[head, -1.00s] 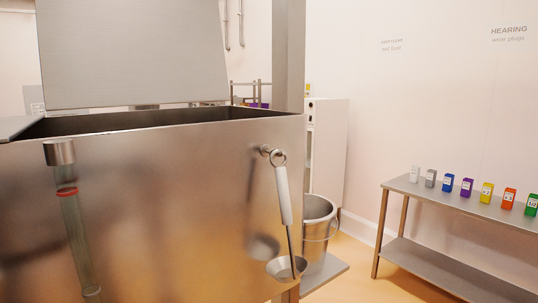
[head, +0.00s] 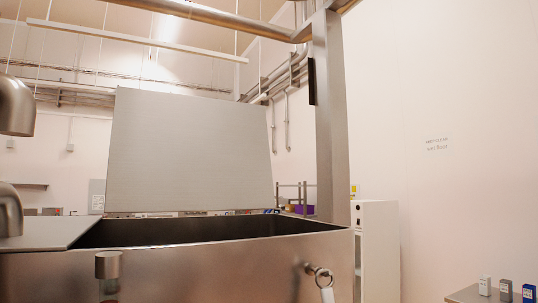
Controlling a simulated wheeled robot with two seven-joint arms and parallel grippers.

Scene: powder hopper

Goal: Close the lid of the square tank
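The square tank (head: 220,265) is a large steel box that fills the lower middle of the head view. Its lid (head: 195,150) is a flat grey panel standing raised and tilted slightly back along the tank's far edge. The dark tank opening shows below the lid. A flat steel cover (head: 45,233) lies over the left part of the tank top. Neither of my grippers is in view.
A steel post (head: 331,130) rises behind the tank's right corner, joining pipes overhead. A ring hook (head: 318,272) with a white handle hangs on the tank front. A white cabinet (head: 377,250) stands behind right. Small boxes (head: 506,289) stand on a bench at lower right.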

